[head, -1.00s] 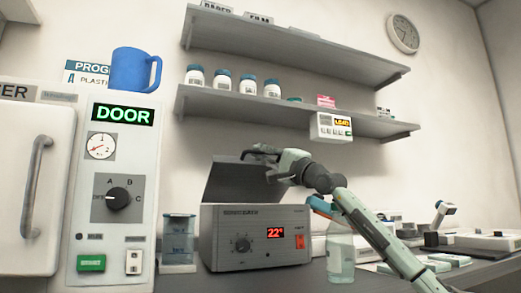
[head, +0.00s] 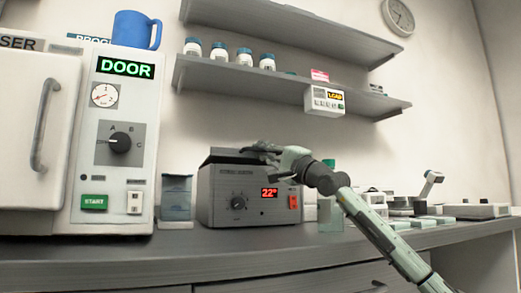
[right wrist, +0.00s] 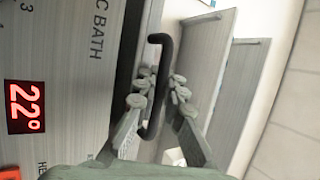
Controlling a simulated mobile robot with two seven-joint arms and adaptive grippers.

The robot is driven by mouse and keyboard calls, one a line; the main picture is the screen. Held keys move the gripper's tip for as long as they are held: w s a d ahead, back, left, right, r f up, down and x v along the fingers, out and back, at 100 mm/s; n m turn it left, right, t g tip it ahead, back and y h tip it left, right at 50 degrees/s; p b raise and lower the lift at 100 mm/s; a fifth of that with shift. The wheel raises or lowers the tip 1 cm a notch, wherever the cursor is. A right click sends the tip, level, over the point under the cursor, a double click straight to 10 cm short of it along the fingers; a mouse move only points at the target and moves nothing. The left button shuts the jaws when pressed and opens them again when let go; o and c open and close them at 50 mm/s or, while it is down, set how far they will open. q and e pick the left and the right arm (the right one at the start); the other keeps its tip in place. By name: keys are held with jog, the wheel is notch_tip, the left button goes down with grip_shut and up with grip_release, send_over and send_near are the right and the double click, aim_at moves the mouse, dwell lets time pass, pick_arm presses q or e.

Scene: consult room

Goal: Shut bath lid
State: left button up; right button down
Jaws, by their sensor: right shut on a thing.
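The bath (head: 215,212) is a grey box on the counter with a red 22° display, a knob and a red switch. Its dark lid (head: 222,153) lies low over the top, nearly level; I cannot tell whether it is fully seated. My right gripper (head: 262,152) is at the lid's front edge. In the right wrist view its fingers (right wrist: 158,92) are closed around the black bar handle (right wrist: 162,45), with the bath's front panel (right wrist: 60,60) at left. My left gripper is not in view.
A shelf (head: 280,84) with several bottles hangs above. More equipment sits at right.

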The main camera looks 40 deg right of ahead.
jog(key=shift+s+r, duration=0.2)
jog(key=shift+r, duration=0.05)
jog(key=c, duration=1.9)
grip_release()
jog(key=shift+s+r, duration=0.1)
jog(key=shift+s, duration=0.05)
